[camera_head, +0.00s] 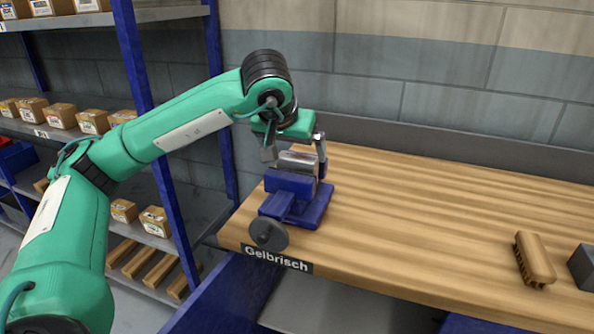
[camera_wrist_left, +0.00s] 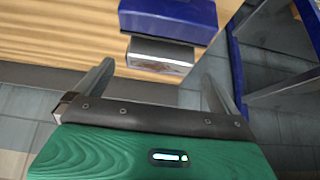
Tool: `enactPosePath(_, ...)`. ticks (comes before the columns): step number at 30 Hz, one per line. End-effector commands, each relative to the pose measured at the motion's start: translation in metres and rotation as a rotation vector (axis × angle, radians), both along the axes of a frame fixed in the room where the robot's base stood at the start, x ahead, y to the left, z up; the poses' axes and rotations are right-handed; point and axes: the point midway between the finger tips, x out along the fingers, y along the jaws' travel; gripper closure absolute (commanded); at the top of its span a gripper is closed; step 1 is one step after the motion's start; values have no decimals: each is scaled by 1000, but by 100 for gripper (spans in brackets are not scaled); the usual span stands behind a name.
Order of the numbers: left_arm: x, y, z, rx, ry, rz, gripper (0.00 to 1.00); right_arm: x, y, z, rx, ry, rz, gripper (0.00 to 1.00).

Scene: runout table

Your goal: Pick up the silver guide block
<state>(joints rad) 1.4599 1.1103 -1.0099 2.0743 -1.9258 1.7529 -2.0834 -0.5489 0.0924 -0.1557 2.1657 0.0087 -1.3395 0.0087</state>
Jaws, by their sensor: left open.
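The silver guide block (camera_head: 298,161) shows as a grey metal block at the blue vise (camera_head: 291,183) near the left end of the wooden table. It also shows in the left wrist view (camera_wrist_left: 161,57), right beside the blue vise body (camera_wrist_left: 168,18). My left gripper (camera_head: 294,154) is open, with one finger to each side of the block. In the left wrist view its fingertips (camera_wrist_left: 157,72) stand apart from the block, with gaps on both sides. The gripper's finger and body partly hide the block in the head view. My right gripper is out of view.
A wooden brush (camera_head: 534,259) and a dark block (camera_head: 583,266) lie at the table's right. The wooden table top (camera_head: 430,215) is clear between them and the vise. Blue-framed shelves with boxes (camera_head: 60,115) stand at the left. A block wall is behind.

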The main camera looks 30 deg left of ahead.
Motion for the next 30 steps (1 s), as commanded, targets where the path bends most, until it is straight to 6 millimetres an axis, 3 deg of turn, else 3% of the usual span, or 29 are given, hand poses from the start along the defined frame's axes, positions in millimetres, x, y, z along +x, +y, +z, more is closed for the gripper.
enactPosePath(9, 24, 7, -35, 0, 2, 1, 0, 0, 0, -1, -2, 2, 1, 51)
enactPosePath(18, 28, 7, -41, 0, 1, 0, 0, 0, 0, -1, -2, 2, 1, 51)
enactPosePath(28, 28, 7, -40, 0, 1, 0, 62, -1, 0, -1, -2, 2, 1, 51)
enactPosePath(30, 28, 7, -39, -1, -2, 0, 62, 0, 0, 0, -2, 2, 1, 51)
